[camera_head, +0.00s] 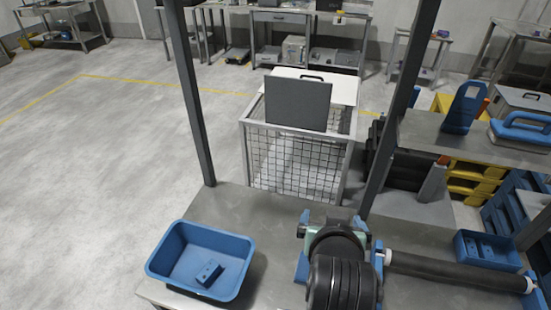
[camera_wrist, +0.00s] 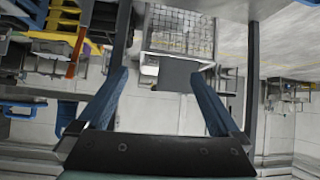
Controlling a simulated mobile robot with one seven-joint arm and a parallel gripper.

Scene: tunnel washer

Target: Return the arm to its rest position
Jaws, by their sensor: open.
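My arm (camera_head: 342,275) shows at the bottom middle of the head view, above a grey metal worktop (camera_head: 270,205). In the wrist view my gripper (camera_wrist: 160,77) has its two blue fingers spread wide apart, with nothing between them. The wrist picture is upside down, and the gripper faces out over the room toward the wire cage. In the head view I cannot make out the fingertips clearly.
A small blue tray (camera_head: 488,250) is at the right. Dark posts (camera_head: 190,95) rise from the worktop. A wire cage (camera_head: 290,160) with a grey panel (camera_head: 298,104) stands beyond. Left floor is clear.

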